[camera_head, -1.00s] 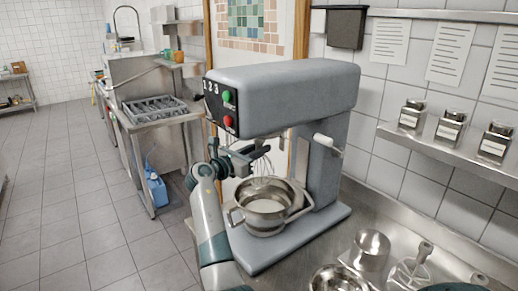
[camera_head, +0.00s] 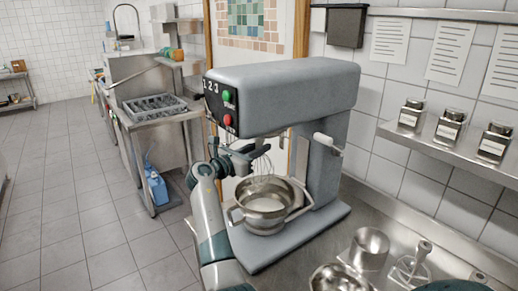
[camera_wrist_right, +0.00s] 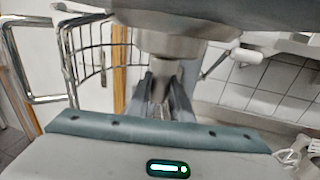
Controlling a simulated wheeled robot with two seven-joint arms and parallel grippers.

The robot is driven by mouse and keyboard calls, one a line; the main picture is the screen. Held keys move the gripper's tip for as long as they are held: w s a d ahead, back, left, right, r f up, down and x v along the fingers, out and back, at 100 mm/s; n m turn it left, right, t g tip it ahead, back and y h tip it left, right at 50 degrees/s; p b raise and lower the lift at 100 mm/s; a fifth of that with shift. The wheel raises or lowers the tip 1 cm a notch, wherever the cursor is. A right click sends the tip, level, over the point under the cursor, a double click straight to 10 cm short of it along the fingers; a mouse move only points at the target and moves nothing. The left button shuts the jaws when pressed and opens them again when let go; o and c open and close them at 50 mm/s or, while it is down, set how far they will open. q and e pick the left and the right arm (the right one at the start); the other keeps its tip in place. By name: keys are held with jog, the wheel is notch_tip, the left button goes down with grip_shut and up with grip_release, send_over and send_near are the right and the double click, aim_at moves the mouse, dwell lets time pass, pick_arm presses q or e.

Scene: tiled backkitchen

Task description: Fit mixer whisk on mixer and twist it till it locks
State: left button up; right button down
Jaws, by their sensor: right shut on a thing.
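The grey mixer (camera_head: 285,92) stands on the steel counter. Its metal bowl (camera_head: 265,208) sits below the mixer head. My right gripper (camera_head: 251,156) is under the front of the head. It is shut on the upper part of the wire whisk (camera_head: 264,172), whose wires hang upright over the bowl. In the right wrist view, the gripper (camera_wrist_right: 164,98) closes around the whisk shaft (camera_wrist_right: 162,70), directly below the mixer's silver hub (camera_wrist_right: 178,43). The shaft appears to meet the hub; whether it is locked cannot be told. My left gripper is not in view.
A steel pot (camera_head: 370,248), a shiny bowl (camera_head: 338,279) and another mixer tool (camera_head: 412,266) lie right of the mixer. A shelf with jars (camera_head: 450,128) is on the right wall. The bowl's handle and rim are close below my gripper.

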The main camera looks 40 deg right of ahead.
jog(key=shift+m+g+b, duration=0.6)
jog(key=shift+m+g, duration=0.1)
jog(key=shift+g, duration=0.4)
jog(key=c, duration=1.5)
grip_release()
